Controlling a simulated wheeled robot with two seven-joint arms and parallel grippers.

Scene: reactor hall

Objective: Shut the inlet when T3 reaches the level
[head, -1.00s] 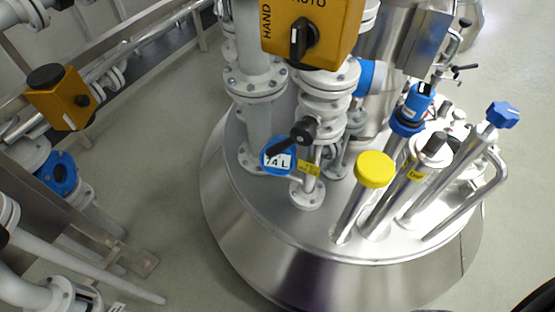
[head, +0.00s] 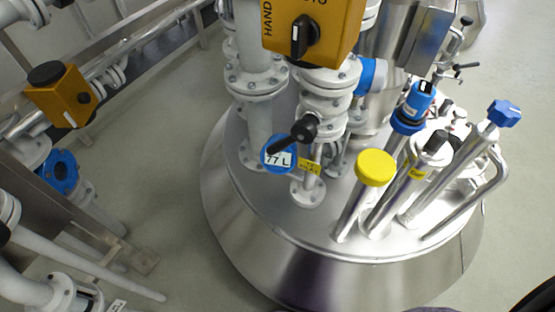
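A steel vessel (head: 255,235) with a domed lid fills the middle of the head view. On its lid, a round blue level display (head: 268,165) reads 77 L. I see no T3 label. A valve with a black handle (head: 303,130) sits on the white pipework just above the display; its handle slants down to the left. An orange box (head: 338,25) marked HAND and partly cut-off AUTO has a black knob (head: 303,37), standing upright in the picture. Which fitting is the inlet is not labelled. Neither gripper is in view.
Yellow-capped (head: 376,166) and blue-capped (head: 503,113) tubes rise from the lid at right. A second orange box (head: 60,97), a blue flange (head: 62,172) and pipes stand at left. Grey floor (head: 165,180) is clear between them and the vessel.

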